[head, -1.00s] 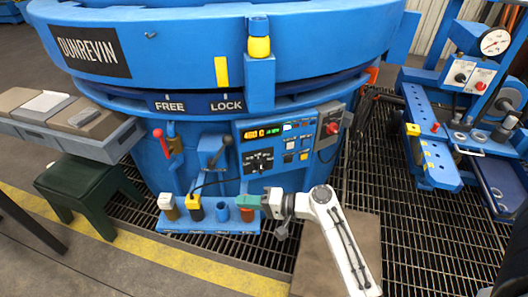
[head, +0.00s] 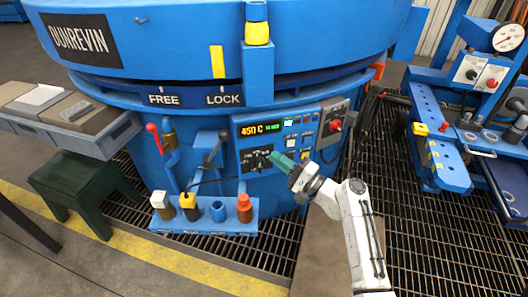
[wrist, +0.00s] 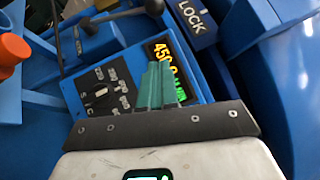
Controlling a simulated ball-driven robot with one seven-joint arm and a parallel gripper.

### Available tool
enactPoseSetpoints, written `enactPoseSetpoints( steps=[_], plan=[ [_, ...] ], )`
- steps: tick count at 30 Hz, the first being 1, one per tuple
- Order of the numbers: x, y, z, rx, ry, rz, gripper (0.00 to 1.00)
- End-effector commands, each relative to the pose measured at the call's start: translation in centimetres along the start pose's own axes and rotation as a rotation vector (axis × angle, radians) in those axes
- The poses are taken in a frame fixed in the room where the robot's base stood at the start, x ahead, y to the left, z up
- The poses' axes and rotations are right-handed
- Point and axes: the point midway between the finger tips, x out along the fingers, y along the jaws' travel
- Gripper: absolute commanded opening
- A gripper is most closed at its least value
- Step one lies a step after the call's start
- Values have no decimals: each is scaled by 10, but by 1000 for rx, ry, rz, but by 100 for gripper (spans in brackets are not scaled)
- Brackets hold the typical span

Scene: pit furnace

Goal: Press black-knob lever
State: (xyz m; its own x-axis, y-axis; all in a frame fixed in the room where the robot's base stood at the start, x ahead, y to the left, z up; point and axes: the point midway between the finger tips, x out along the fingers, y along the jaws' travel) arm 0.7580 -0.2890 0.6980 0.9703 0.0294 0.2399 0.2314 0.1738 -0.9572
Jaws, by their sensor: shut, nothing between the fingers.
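The black-knob lever (head: 215,148) is mounted on a blue bracket on the furnace front, left of the control panel. Its grey rod slants up to the black knob (head: 223,134). In the wrist view the knob (wrist: 153,7) is at the top edge, partly cut off. My gripper (head: 275,157) has teal fingers, shut and empty. It is in front of the control panel's lower part, to the right of and lower than the knob, apart from the lever. In the wrist view the fingers (wrist: 158,80) cover part of the panel display.
The control panel (head: 277,142) shows 450 C. A red-knob lever (head: 152,128) stands further left. A blue shelf (head: 205,225) below holds several coloured blocks or cups, including an orange one (head: 245,209). A blue ledge juts out above. Grated floor lies to the right.

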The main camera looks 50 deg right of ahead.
Motion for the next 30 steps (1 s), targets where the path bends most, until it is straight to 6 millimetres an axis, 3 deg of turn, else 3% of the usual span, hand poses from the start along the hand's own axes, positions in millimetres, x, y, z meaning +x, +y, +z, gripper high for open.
enactPoseSetpoints(
  steps=[15,22,30],
  plan=[
    [95,0,6,0,-4,1,0],
    [113,0,26,-1,-3,1,0],
    [117,0,29,0,0,0,0]
  ],
)
